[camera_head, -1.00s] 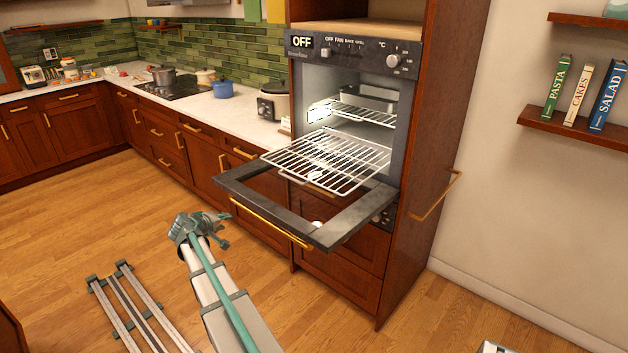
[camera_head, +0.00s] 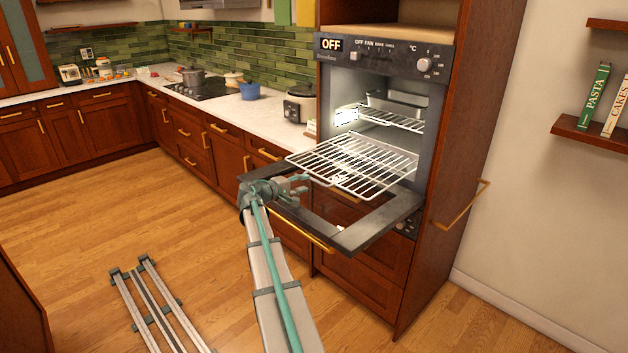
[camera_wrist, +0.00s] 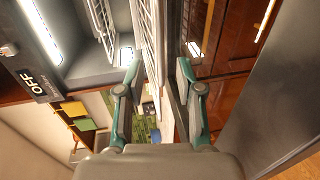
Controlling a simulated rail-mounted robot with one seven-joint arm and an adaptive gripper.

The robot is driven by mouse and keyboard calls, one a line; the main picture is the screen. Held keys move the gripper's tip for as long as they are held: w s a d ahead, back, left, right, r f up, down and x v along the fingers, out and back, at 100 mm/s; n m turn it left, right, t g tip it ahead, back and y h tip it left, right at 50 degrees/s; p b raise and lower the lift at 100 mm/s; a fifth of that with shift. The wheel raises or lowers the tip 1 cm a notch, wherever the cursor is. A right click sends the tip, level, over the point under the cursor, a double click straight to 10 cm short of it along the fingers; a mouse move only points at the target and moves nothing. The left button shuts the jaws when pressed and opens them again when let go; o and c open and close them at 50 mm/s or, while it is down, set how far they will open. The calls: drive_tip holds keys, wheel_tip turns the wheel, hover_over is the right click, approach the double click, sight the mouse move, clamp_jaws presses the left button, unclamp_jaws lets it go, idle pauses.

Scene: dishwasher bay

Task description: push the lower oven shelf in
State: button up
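The lower oven shelf (camera_head: 362,165) is a white wire rack. It is pulled far out of the oven (camera_head: 385,100) and sits level above the open oven door (camera_head: 375,235). My gripper (camera_head: 304,184) is at the shelf's front left, near the door's left side. In the wrist view, my gripper (camera_wrist: 158,72) has its two teal fingers apart with a gap between them. The shelf's wires (camera_wrist: 150,35) run just beyond the fingertips, close to the left one. I cannot tell whether a finger touches the wires.
An upper wire shelf (camera_head: 392,118) with a metal pan (camera_head: 398,106) on it is inside the oven. The door's gold handle (camera_head: 318,242) faces the room.

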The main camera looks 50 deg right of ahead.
sight(314, 180)
drive_tip(key=p+x, duration=0.1)
drive_tip(key=x, duration=0.5)
drive_tip(key=shift+d, duration=0.35)
drive_tip(key=shift+c, duration=0.3)
clamp_jaws()
